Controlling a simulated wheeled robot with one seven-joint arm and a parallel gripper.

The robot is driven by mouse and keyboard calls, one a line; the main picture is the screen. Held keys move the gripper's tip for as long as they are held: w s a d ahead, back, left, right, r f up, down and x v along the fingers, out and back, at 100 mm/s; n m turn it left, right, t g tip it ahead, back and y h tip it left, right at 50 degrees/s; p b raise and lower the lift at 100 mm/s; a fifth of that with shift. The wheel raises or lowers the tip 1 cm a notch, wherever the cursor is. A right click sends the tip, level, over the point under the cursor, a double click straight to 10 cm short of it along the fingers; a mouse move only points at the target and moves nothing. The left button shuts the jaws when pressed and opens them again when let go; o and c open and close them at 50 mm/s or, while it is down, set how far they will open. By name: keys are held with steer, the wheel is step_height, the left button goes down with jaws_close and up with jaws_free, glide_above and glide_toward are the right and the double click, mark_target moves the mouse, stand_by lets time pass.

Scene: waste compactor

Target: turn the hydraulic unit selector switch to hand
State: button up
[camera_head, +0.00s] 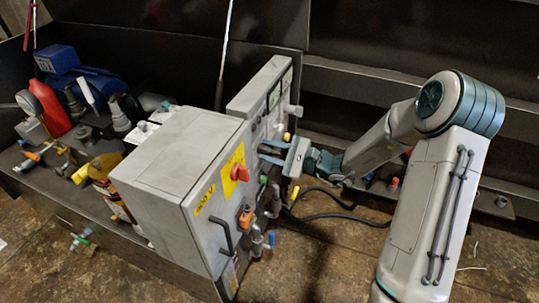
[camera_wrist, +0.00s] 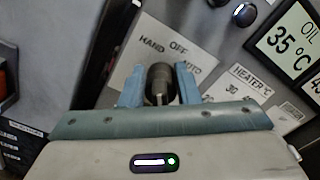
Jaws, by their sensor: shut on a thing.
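The selector switch (camera_wrist: 160,78) is a dark round knob with a light pointer line, on a white label plate marked HAND, OFF and AUTO (camera_wrist: 172,45) in the wrist view. My gripper (camera_wrist: 160,82) has its two blue-grey fingers on either side of the knob, shut on it. HAND is at the upper left of the knob, OFF above, AUTO to the right and partly hidden by a finger. I cannot tell for certain which position the pointer marks. In the head view my gripper (camera_head: 270,152) reaches the panel face from the right, and the knob is hidden there.
A grey control box (camera_head: 180,165) with a red rotary switch (camera_head: 239,172) on a yellow plate stands left of my gripper. In the wrist view an OIL temperature display (camera_wrist: 290,40) and a HEATER label (camera_wrist: 252,80) lie to the right. A black cable (camera_head: 320,205) hangs below.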

steer(key=shift+f+n+b, duration=0.1)
steer(key=shift+n+b, duration=0.5)
steer(key=shift+n, duration=0.2)
steer(key=o, duration=0.6)
steer(key=p+v, duration=0.2)
steer(key=v, duration=1.2)
